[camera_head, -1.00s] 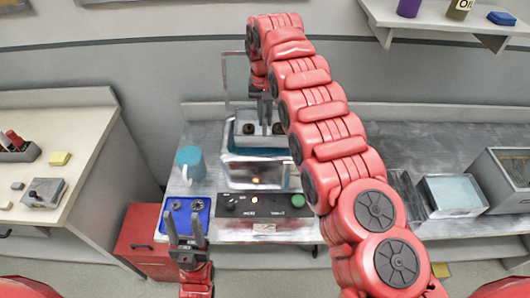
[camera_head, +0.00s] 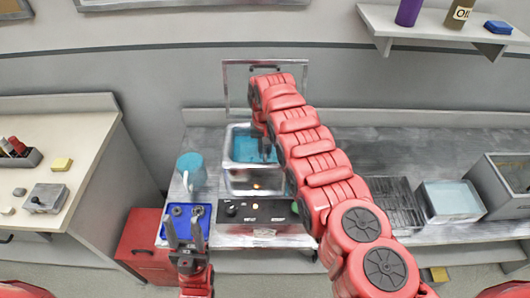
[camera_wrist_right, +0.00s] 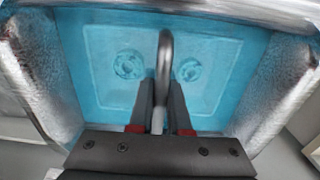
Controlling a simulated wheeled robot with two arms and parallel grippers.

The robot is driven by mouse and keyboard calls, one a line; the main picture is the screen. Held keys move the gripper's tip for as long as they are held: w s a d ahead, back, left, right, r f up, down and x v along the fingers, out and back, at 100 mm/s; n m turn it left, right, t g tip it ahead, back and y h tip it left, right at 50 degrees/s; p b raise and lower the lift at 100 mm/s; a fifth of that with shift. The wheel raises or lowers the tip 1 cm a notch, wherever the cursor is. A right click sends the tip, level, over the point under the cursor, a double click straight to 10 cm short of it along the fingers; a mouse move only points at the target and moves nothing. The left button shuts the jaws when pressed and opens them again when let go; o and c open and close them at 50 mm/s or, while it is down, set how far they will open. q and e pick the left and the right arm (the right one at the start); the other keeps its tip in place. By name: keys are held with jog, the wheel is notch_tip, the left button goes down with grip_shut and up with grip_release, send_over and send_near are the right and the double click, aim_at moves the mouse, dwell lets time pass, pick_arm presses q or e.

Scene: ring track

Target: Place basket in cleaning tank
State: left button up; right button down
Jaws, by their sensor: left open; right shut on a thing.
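The cleaning tank (camera_head: 231,150) is a metal box with blue liquid, standing on the bench at centre. My right gripper (camera_wrist_right: 160,98) is shut on the upright handle (camera_wrist_right: 165,48) of the basket (camera_wrist_right: 215,48) in the right wrist view. The basket sits inside the tank walls and shows blue through the liquid, with two round parts (camera_wrist_right: 129,64) in it. I cannot tell whether it touches the tank floor. In the head view my right arm hides the basket and most of that gripper. My left gripper (camera_head: 184,232) is open and empty, in front of the blue tray (camera_head: 206,222).
A control panel (camera_head: 265,211) is in front of the tank, and a clear raised lid (camera_head: 238,82) stands behind it. A wire rack (camera_head: 396,205) and a clear water-filled container (camera_head: 452,199) stand to the right.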

jog(key=c, duration=1.3)
grip_release()
jog(key=o, duration=0.4)
jog(key=shift+r, duration=0.1)
